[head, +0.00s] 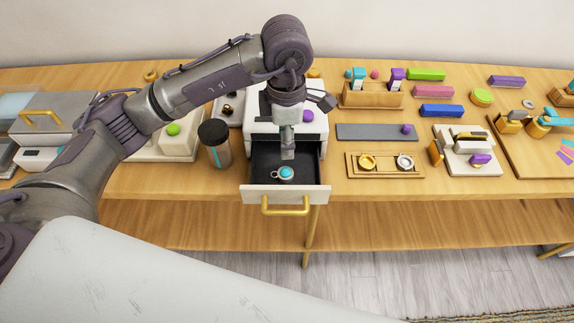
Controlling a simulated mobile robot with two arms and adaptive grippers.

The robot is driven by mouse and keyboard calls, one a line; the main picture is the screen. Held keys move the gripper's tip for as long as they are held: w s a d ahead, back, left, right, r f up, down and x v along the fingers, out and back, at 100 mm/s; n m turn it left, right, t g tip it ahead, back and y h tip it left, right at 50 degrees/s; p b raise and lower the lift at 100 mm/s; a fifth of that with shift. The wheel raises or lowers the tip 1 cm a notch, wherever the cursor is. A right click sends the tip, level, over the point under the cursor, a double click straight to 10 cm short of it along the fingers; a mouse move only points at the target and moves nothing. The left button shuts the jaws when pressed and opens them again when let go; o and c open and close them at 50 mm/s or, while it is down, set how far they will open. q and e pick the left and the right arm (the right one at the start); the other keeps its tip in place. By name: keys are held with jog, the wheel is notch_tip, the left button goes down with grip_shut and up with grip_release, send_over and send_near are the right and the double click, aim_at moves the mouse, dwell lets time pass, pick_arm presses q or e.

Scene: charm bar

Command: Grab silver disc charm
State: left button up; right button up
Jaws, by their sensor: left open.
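A small round charm (286,172) with a silver rim, a turquoise centre and a little loop at its left lies in the open drawer (258,178). My left gripper (288,153) points down over the drawer, just behind and above the charm. It is open, and nothing shows between its fingers. Its fingers look narrow from here, and the gap between them is hard to see. The charm looks clear of the fingers. My right gripper is not in view.
The drawer front with its gold handle (286,210) juts past the table edge. A dark tumbler (215,145) stands left of the drawer. A wooden tray (385,173) with a gold and a silver round piece lies to its right, near a grey mat (365,132).

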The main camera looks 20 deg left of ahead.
pick_arm(q)
send_over(286, 172)
notch_tip(286, 172, down, 5)
jog(key=shift+r+p, duration=0.1)
jog(key=shift+p, duration=0.35)
jog(key=shift+f+p, duration=0.35)
jog(key=shift+f, duration=0.6)
notch_tip(286, 172, down, 4)
jog(key=shift+s+r+p, duration=0.15)
jog(key=shift+r+p, duration=0.05)
jog(key=shift+p, duration=0.6)
jog(key=shift+f, duration=0.45)
jog(key=shift+c, duration=0.2)
jog(key=c, duration=0.7)
jog(key=shift+c, duration=0.2)
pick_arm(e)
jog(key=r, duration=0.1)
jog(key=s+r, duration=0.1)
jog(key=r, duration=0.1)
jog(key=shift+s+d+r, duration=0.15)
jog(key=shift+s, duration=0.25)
